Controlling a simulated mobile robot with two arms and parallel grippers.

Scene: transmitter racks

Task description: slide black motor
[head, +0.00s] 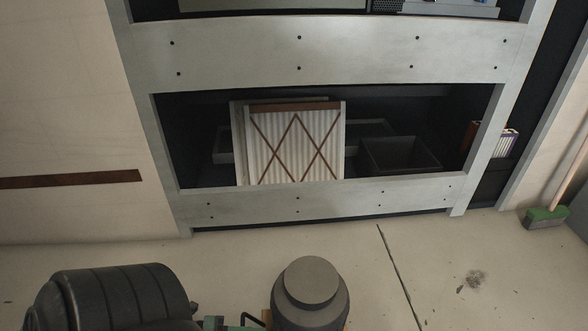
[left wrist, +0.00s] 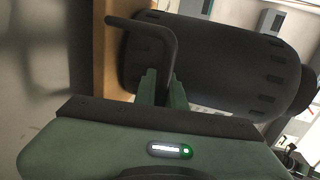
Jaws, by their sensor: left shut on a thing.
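The black motor (head: 311,292) is a dark grey, rounded cylinder with a narrower cap, at the bottom middle of the head view. In the left wrist view the motor (left wrist: 205,65) shows its slotted side, and a bent black handle (left wrist: 150,24) stands out from it. My left gripper (left wrist: 162,88) has its green fingers shut on this handle. In the head view the left gripper (head: 240,322) is only partly visible at the bottom edge, left of the motor. My right gripper is not in view.
A light wooden piece (left wrist: 110,50) lies beside the motor. Ahead stands a grey metal rack (head: 325,192), with a pleated filter panel (head: 295,150) and a dark open bin (head: 400,158) on its lower shelf. The floor before the rack is clear.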

